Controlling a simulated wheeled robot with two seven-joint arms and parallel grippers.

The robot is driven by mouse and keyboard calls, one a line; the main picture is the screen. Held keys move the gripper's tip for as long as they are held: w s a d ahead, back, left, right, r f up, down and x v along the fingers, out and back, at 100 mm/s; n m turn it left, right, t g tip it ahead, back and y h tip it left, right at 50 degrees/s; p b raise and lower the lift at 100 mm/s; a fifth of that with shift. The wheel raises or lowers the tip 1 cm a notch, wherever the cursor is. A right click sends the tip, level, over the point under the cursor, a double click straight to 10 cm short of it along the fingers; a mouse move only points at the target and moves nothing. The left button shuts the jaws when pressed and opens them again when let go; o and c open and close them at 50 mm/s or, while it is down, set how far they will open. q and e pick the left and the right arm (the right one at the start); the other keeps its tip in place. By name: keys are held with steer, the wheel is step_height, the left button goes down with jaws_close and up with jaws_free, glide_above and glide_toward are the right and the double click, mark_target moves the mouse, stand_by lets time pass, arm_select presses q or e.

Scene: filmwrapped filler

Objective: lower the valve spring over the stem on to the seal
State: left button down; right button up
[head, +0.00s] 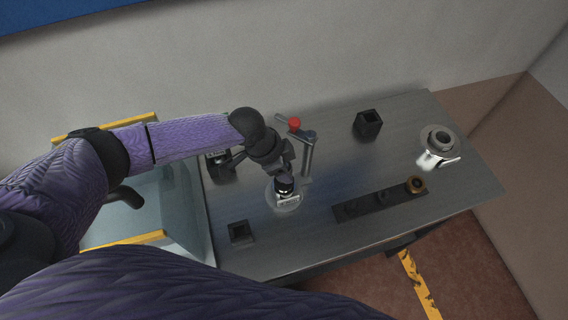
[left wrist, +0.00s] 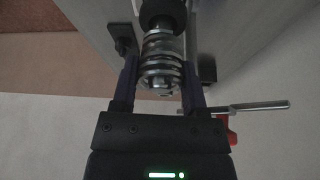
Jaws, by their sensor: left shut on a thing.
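My left gripper (head: 284,177) is at the fixture with a round base (head: 283,202) on the grey table, and it partly covers what stands there. In the left wrist view, the gripper (left wrist: 160,82) is shut on a silver coil valve spring (left wrist: 162,52), with one finger on each side. A dark cylinder (left wrist: 162,12) lies in line with the spring at its far end. A bright round end shows in the spring's near end; I cannot tell if this is the stem. The seal cannot be made out. My right gripper is not in view.
A lever with a red knob (head: 294,124) stands close beside the gripper. Black boxes (head: 368,124) (head: 240,232) stand on the table. A grey ring part (head: 440,138) sits at far right.

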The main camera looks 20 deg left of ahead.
arm_select(q)
steer(key=shift+f+b, duration=0.55)
steer(key=shift+f, duration=0.25)
steer(key=shift+c, duration=0.2)
jaws_free()
steer(key=shift+r, duration=0.15)
steer(key=p+v, duration=0.2)
steer(key=v, duration=0.7)
steer(key=shift+a+r, duration=0.15)
steer(key=shift+r, duration=0.15)
steer(key=shift+s, duration=0.1)
